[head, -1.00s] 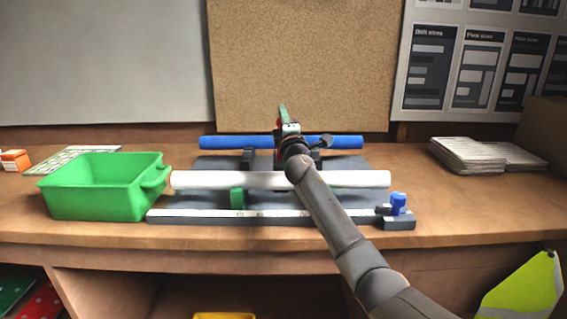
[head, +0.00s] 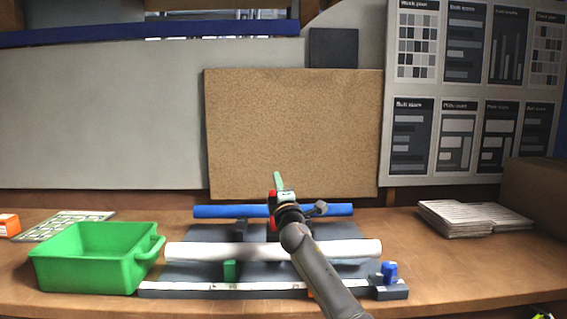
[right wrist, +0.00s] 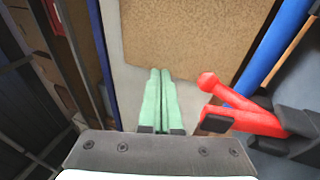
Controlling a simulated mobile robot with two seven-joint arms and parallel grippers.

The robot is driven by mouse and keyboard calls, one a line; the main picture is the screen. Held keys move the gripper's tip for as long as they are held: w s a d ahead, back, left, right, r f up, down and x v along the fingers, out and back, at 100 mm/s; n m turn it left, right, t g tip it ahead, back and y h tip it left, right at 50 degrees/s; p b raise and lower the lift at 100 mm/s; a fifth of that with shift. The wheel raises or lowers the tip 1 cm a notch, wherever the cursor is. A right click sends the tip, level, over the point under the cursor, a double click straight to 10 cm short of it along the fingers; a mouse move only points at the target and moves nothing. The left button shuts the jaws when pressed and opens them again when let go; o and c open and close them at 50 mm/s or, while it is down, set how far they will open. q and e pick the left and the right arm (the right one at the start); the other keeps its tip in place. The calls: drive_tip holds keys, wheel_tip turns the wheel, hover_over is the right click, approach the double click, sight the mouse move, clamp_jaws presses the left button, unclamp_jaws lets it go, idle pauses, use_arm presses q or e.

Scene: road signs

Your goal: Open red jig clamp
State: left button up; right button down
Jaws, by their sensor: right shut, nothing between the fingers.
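The red jig clamp (right wrist: 245,118) shows in the right wrist view as a red lever with a round knob and a second red arm, on a dark mount. In the head view only bits of red (head: 272,196) show; my right gripper and wrist hide most of it. My right gripper (right wrist: 160,75) has green fingers pressed together, empty, just left of the red clamp's knob in the wrist view and apart from it. In the head view its green fingertips (head: 279,181) point up above the blue tube (head: 225,211). My left gripper is not in view.
A white tube (head: 210,251) lies in front of the blue one on the dark jig. A green clamp (head: 230,270) and a blue clamp (head: 389,271) sit at its front. A green bin (head: 85,270) stands left, paper stacks (head: 460,220) right. A cork board (head: 290,130) stands behind.

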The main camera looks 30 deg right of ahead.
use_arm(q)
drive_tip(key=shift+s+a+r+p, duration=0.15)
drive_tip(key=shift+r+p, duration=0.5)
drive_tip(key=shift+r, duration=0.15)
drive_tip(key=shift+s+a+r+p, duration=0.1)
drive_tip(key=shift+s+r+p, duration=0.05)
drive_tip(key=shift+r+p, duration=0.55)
use_arm(e)
drive_tip(key=s+a+r, duration=0.2)
drive_tip(key=s+r, duration=0.5)
drive_tip(key=shift+s+a+r, duration=0.15)
drive_tip(key=shift+a+r, duration=0.05)
drive_tip(key=shift+r, duration=0.15)
drive_tip(key=shift+f, duration=0.1)
